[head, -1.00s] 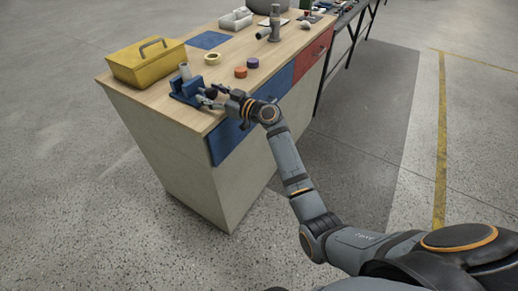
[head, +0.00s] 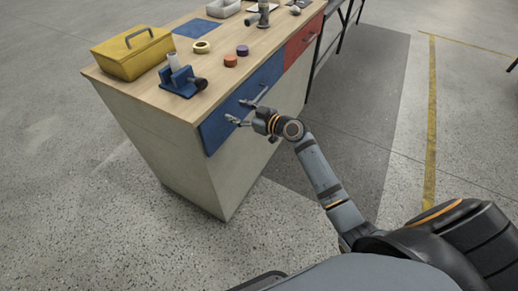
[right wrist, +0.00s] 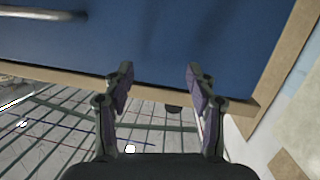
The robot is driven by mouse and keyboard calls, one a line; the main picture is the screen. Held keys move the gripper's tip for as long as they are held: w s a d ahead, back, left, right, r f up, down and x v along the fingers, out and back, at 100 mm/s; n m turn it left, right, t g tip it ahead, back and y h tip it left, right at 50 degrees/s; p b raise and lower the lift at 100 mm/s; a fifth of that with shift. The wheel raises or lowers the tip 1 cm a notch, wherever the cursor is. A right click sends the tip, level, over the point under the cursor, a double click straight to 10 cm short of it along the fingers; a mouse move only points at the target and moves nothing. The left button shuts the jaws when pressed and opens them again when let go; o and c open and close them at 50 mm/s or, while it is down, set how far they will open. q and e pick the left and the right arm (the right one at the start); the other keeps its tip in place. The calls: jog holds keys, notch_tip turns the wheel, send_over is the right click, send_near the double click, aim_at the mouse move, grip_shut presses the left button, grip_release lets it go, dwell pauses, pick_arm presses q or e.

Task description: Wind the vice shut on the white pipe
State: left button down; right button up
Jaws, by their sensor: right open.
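The blue vice (head: 180,84) stands near the front left corner of the wooden bench top. The white pipe (head: 173,63) stands upright between its jaws; I cannot tell whether both jaws touch it. A dark round handle (head: 201,84) sits at the vice's right end. My right gripper (head: 241,111) is open and empty, apart from the vice, in front of the blue drawer front and below the bench top. In the right wrist view its two fingers (right wrist: 158,78) are spread with nothing between them. My left gripper is not in view.
A yellow toolbox (head: 133,54) stands left of the vice. A tape roll (head: 201,47), an orange disc (head: 230,61) and a purple disc (head: 242,51) lie behind it. The blue drawer (head: 216,127) has a bar handle, seen in the wrist view (right wrist: 40,13). The floor (head: 90,220) is clear.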

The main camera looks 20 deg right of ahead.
jog(key=s+d+f+m+g+h+p, duration=0.1)
jog(key=s+d+f+m+h, duration=0.1)
jog(key=f, duration=0.7)
jog(key=s+d+f+m+g+h+p, duration=0.1)
jog(key=s+d+f+m+h, duration=0.1)
jog(key=f, duration=0.7)
jog(key=shift+s+d+g, duration=0.3)
jog(key=shift+d, duration=0.35)
